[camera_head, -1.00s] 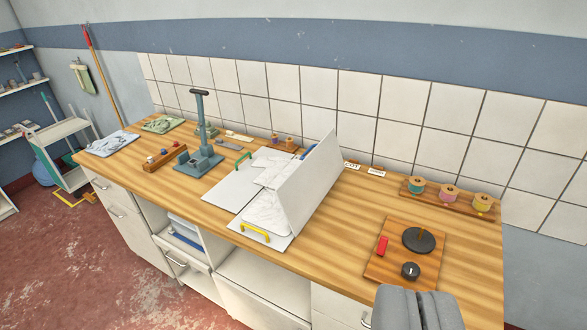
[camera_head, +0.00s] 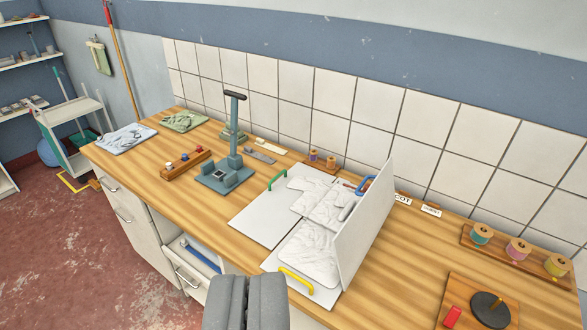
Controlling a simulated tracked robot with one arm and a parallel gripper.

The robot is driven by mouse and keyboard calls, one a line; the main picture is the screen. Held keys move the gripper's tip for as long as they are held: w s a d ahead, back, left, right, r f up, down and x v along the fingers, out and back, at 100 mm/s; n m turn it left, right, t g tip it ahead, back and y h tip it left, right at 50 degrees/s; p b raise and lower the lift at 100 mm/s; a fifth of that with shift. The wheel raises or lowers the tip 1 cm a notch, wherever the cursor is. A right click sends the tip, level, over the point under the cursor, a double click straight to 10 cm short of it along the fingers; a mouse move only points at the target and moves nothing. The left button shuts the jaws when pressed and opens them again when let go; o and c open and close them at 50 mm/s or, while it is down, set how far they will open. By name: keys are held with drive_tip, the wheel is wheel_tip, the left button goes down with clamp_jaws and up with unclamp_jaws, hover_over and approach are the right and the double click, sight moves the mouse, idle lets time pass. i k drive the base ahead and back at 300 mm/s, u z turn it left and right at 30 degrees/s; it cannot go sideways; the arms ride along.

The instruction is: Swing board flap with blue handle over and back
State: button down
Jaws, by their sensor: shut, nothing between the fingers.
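The folding board (camera_head: 262,222) lies on the wooden counter with a crumpled white garment (camera_head: 312,248) on it. Its right flap (camera_head: 365,225) stands up, tilted a little to the right. The blue handle (camera_head: 367,185) shows at the flap's upper left, partly hidden behind the flap's edge. A green handle (camera_head: 277,179) is on the left panel's far edge, and a yellow handle (camera_head: 296,281) is on the front panel. My gripper (camera_head: 246,285) is shut and empty at the bottom of the view, in front of the board and apart from it.
A grey-blue press stand (camera_head: 234,150) with an upright lever is left of the board. Thread spools (camera_head: 518,249) stand on a rack at right. A wooden plate (camera_head: 485,300) with a black disc is at front right. Folded cloths (camera_head: 126,138) lie far left. Tiled wall behind.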

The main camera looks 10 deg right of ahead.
sight(351, 243)
drive_tip(key=z, duration=0.15)
drive_tip(key=i, duration=1.3)
drive_tip(key=z, duration=0.8)
